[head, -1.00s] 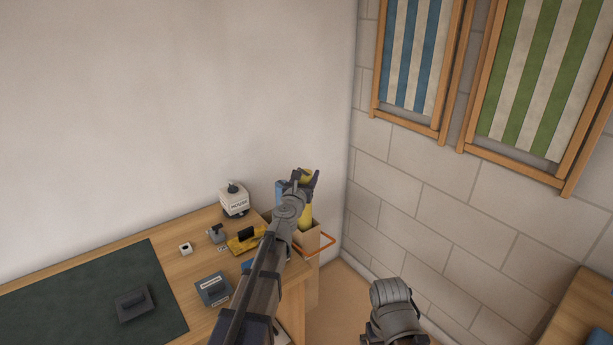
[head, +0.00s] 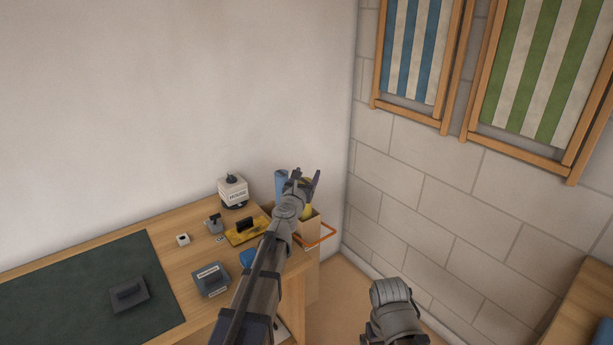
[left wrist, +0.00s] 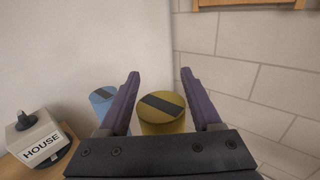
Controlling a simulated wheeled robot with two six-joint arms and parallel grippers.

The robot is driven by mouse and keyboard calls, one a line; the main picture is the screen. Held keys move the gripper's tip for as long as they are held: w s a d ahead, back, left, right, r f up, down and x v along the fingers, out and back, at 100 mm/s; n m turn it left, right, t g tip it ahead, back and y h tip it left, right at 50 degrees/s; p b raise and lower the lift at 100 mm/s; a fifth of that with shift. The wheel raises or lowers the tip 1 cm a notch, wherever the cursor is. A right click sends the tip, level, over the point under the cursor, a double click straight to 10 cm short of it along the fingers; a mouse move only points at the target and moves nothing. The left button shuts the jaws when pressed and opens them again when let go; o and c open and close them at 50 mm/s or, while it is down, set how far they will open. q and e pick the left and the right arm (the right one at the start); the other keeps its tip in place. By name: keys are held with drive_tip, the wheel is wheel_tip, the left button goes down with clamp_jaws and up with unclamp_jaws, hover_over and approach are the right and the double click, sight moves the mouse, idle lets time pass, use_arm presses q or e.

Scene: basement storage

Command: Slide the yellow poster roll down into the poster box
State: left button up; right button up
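The yellow poster roll (head: 307,211) stands upright in the brown poster box (head: 309,233) at the desk's right end, partly hidden by my left arm. Its round top with a dark stripe faces me in the left wrist view (left wrist: 163,112). My left gripper (head: 307,178) is over the box. Its purple fingers (left wrist: 160,74) are apart on either side of the roll's top, with a narrow gap showing at the left finger. How deep the roll sits is hidden. My right gripper is not in view; only a grey part of my right arm shows.
A blue roll (head: 281,186) stands close to the left of the yellow one, also in the left wrist view (left wrist: 102,98). An orange bar (head: 318,239) sticks out at the box's right. The desk holds a "HOUSE" block (head: 233,191) and a yellow item (head: 246,232). A brick wall rises right.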

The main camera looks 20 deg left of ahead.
use_arm(q)
drive_tip(key=o, duration=0.4)
drive_tip(key=shift+s, duration=3.9)
